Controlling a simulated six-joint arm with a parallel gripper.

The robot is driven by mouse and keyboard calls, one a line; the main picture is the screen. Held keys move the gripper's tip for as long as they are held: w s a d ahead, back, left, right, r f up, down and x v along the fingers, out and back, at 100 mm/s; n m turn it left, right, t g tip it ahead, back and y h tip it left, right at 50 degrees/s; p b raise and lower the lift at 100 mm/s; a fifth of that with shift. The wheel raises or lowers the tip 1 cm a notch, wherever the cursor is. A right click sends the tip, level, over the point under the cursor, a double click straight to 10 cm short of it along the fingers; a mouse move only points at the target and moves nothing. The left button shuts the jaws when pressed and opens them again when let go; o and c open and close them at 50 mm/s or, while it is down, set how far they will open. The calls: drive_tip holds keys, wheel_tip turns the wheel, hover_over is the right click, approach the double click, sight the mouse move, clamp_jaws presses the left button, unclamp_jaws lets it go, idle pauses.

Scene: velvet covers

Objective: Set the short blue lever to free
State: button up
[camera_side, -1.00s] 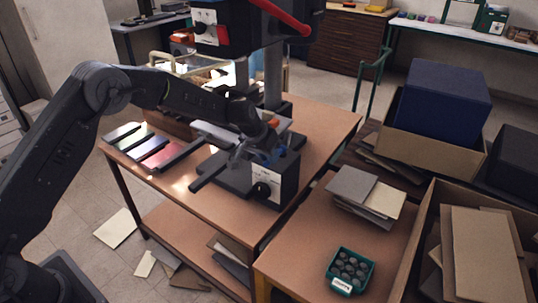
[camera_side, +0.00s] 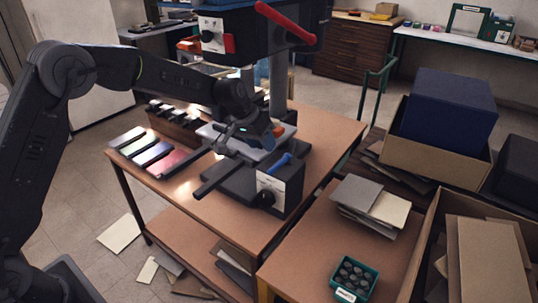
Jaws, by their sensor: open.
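The short blue lever (camera_side: 279,163) sticks up at a slant from the top of a grey control box with a pale label (camera_side: 275,187) and a black knob (camera_side: 265,200), at the front of the press on the wooden table. Its blue grip leans up to the right. My gripper (camera_side: 248,137) is open, above and left of the lever, over the press bed. A gap shows between it and the lever. The label is too small to read. The gripper's fingers partly blend with the dark press parts behind.
The press head (camera_side: 238,35) with its long red handle (camera_side: 287,22) overhangs the back of the table. A dark bar (camera_side: 217,178) juts out at the left of the box. Coloured strips (camera_side: 152,153) lie at left. A green tray (camera_side: 353,278) stands on the front right table.

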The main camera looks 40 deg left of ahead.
drive_tip(key=shift+v, duration=2.3)
drive_tip(key=s+r, duration=0.5)
drive_tip(key=s, duration=0.3)
drive_tip(key=s+r, duration=0.5)
drive_tip(key=s, duration=0.3)
drive_tip(key=s+a+f+t+y, duration=0.1)
drive_tip(key=s+a+f+y, duration=0.1)
drive_tip(key=s, duration=1.7)
drive_tip(key=shift+o, duration=0.5)
drive_tip(key=shift+s+f, duration=0.1)
drive_tip(key=shift+f, duration=0.05)
